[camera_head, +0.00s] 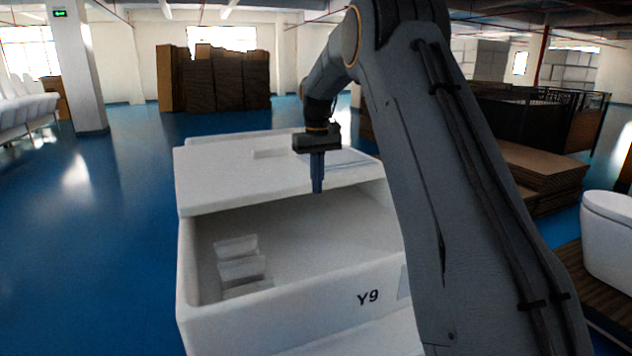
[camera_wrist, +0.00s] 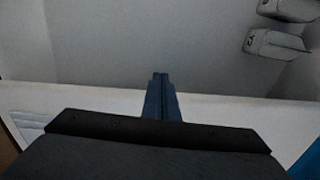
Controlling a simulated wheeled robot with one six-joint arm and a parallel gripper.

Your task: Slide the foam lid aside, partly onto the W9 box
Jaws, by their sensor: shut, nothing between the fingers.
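The white foam lid (camera_head: 225,185) lies over the far part of the white Y9 foam box (camera_head: 250,325), leaving the box's near part open. My gripper (camera_head: 317,188) points down at the lid's near edge, with its fingers together and empty. In the wrist view the shut fingers (camera_wrist: 160,80) reach past a white band, apparently the lid's edge (camera_wrist: 90,98), over the open box. I cannot tell whether they touch the lid. A white box top shows behind the lid; no W9 label is visible.
Pale parts (camera_head: 240,260) sit inside the Y9 box at left; two show in the wrist view (camera_wrist: 275,44). A white toilet (camera_head: 610,235) stands at right. Stacked brown boards (camera_head: 540,170) lie behind my arm. Blue floor at left is clear.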

